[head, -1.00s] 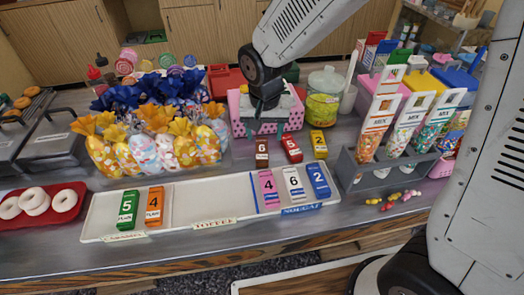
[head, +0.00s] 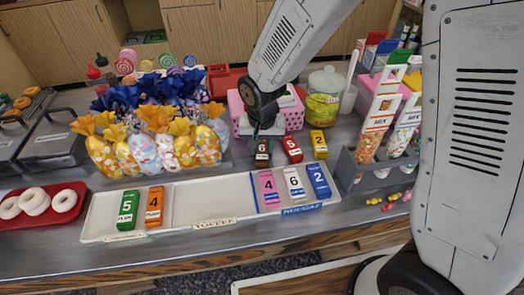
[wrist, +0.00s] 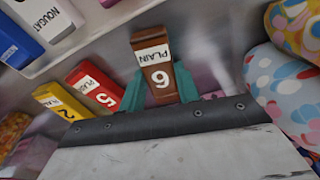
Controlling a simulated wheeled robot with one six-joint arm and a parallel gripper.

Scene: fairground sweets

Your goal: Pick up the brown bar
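The brown bar (head: 261,153), marked 6 and PLAIN, lies on the counter behind the white tray, left of the red bar (head: 293,150) and yellow bar (head: 319,144). My gripper (head: 262,136) is low over its far end. In the wrist view the brown bar (wrist: 155,68) lies between my two teal fingers, one on each side. The fingers look open around it; their tips are partly hidden by the bar. In that view the red bar (wrist: 95,88) is close beside the left finger.
The white tray (head: 205,199) in front holds green, orange, pink, white and blue bars. Wrapped sweet bags (head: 150,152) stand close on the left. A grey rack (head: 350,172) with sweet tubes stands on the right. A pink dotted box (head: 292,117) is behind my gripper.

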